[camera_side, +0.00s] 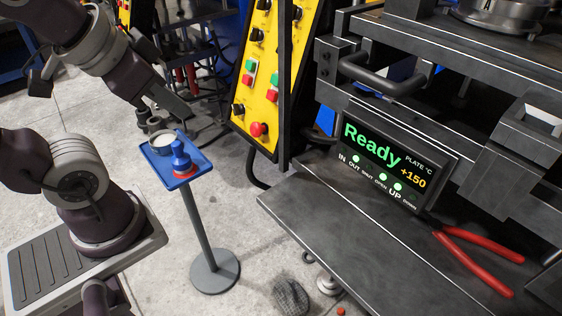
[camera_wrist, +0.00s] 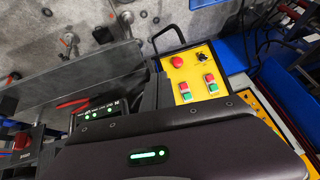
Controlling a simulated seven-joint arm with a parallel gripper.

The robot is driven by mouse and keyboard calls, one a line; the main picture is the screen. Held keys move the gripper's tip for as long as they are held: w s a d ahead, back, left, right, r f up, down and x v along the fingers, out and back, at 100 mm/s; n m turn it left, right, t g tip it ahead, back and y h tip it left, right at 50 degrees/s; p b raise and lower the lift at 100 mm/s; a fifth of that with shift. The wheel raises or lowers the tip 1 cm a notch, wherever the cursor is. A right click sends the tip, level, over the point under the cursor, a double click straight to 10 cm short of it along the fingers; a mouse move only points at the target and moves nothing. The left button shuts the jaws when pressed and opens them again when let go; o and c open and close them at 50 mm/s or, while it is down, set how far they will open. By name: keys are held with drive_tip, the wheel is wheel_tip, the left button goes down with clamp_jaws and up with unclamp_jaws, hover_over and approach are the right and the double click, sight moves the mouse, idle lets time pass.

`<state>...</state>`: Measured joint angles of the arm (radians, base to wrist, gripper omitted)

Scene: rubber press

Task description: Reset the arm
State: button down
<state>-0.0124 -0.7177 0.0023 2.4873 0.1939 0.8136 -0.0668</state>
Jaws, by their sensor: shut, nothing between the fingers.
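My gripper (camera_side: 180,110) is at the upper left in the side view, pointing down and to the right. It is shut and empty, and appears just above and behind a blue tray (camera_side: 152,167) on a grey stand; I cannot tell the exact gap. In the wrist view a dark part of my own arm with a green light fills the bottom, and the fingertips cannot be made out.
A yellow control panel (camera_side: 262,70) stands behind, also in the wrist view (camera_wrist: 192,78). The press display (camera_side: 380,160) reads "Ready" and +150. Red-handled pliers (camera_side: 480,245) lie on the press table (camera_side: 350,235).

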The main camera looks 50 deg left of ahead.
drive_tip(key=shift+g+h, duration=0.4)
drive_tip(key=shift+h, duration=0.5)
drive_tip(key=d, duration=0.1)
drive_tip(key=s+d, duration=0.2)
drive_tip(key=shift+s+d+f, duration=0.1)
drive_tip(key=shift+d+f, duration=0.15)
drive_tip(key=shift+d, duration=0.1)
idle(2.7)
